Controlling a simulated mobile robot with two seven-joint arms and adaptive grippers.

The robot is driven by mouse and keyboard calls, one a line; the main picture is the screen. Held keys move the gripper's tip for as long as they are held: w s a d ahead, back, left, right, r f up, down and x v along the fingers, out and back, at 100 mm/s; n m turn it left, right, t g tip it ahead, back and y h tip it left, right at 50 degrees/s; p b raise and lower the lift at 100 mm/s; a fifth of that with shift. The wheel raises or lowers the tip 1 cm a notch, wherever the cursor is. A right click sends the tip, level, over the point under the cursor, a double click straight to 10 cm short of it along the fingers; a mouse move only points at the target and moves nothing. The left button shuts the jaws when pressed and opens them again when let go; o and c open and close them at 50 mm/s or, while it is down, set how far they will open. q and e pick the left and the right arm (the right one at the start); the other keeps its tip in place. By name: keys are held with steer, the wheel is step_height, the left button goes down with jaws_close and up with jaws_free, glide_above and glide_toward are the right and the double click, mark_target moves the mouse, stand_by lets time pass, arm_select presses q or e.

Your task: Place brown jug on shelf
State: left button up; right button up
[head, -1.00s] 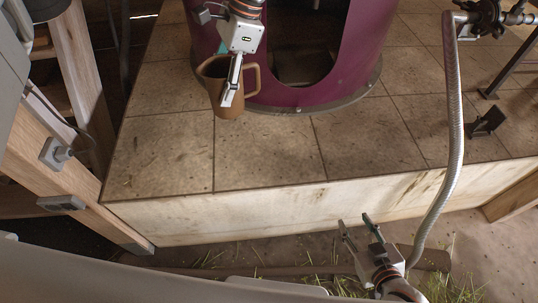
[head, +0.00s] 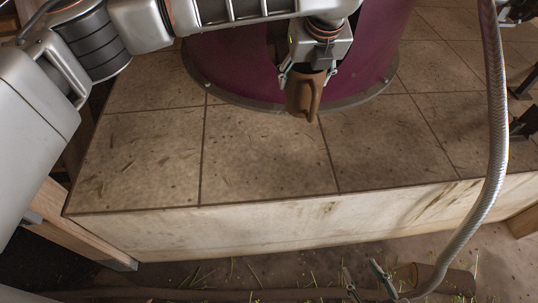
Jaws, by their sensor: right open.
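The brown jug (head: 302,97) hangs in front of the maroon still body, over the tiled platform, with its handle toward me. My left gripper (head: 306,76) has a finger on either side of the jug and is shut on it. The jug's upper part is partly hidden by the gripper, and I cannot tell whether its base touches the tiles. My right gripper (head: 367,282) is open and empty at the bottom edge, in front of the platform. I cannot make out a shelf for certain.
The maroon still (head: 232,68) stands on the tiled platform (head: 145,150), whose front tiles are clear. A ribbed metal hose (head: 497,130) runs down the right side, near my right gripper. A wooden frame (head: 80,238) is at the lower left. Straw lies on the floor.

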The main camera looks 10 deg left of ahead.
mark_target(303, 101)
arm_select(q)
steer(key=shift+d+f, duration=0.2)
steer(key=shift+f, duration=0.25)
steer(key=shift+m, duration=0.3)
step_height(303, 101, down, 6)
steer(key=b, duration=0.2)
steer(key=shift+b, duration=0.3)
step_height(303, 101, down, 14)
steer(key=b, duration=0.6)
steer(key=shift+r, duration=0.15)
steer(key=shift+w+r, duration=0.1)
steer(key=shift+r, duration=0.1)
steer(key=shift+c, duration=0.6)
steer(key=shift+r, duration=0.1)
steer(key=o, duration=1.2)
steer(key=shift+o, duration=0.4)
steer(key=shift+f, duration=0.2)
arm_select(e)
steer(key=w+a+r+m+t+y, duration=0.1)
steer(key=w+a+r+m+y, duration=0.1)
steer(key=a, duration=0.5)
steer(key=shift+r+m+t, duration=0.3)
steer(key=shift+r, duration=0.3)
